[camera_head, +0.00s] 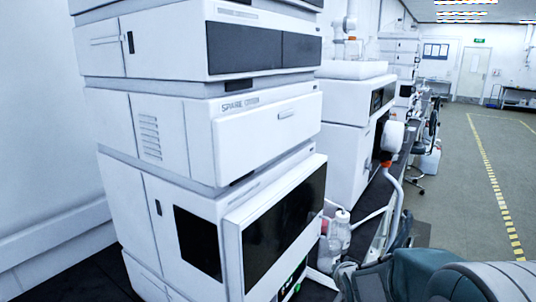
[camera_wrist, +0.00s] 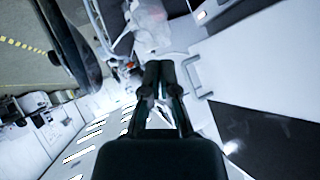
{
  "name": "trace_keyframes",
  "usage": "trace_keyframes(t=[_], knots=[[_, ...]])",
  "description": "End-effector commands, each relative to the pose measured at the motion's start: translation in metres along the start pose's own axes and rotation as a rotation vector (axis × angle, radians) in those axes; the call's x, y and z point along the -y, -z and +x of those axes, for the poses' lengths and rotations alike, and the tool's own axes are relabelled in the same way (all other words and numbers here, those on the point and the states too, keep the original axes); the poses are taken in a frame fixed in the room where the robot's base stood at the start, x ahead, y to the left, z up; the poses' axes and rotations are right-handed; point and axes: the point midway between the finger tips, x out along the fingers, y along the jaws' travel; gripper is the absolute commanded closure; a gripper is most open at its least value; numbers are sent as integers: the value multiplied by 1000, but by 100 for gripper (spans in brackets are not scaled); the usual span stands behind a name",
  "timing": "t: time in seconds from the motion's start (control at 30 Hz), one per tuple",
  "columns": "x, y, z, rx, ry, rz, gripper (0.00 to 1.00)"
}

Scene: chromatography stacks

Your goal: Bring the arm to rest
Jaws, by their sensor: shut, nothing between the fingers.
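My gripper (camera_wrist: 158,68) is in the middle of the wrist view, with its two dark fingers together and nothing between them. In that view it is in front of a white cabinet front (camera_wrist: 235,60) with a handle and a dark panel (camera_wrist: 265,135). How far the fingers are from it I cannot tell. My gripper does not show in the head view. A white chromatography stack (camera_head: 265,125) of several modules fills the left and middle of the head view.
A second white instrument (camera_head: 345,100) stands behind the stack on the dark bench. A clear bottle (camera_head: 340,232) stands at the bench edge. Teal-grey chairs (camera_head: 400,272) are at the lower right. The floor (camera_head: 450,170) with a yellow dashed line is open on the right.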

Motion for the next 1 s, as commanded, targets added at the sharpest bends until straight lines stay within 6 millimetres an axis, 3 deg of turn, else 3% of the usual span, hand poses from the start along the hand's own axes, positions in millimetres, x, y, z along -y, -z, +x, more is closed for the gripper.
trace_keyframes(t=[0.2,0.47,1.0], knots=[[4,5,-60,64,-59,-89,100],[3,-5,-132,160,-108,-188,100],[-10,-67,-273,399,-116,-390,100]])
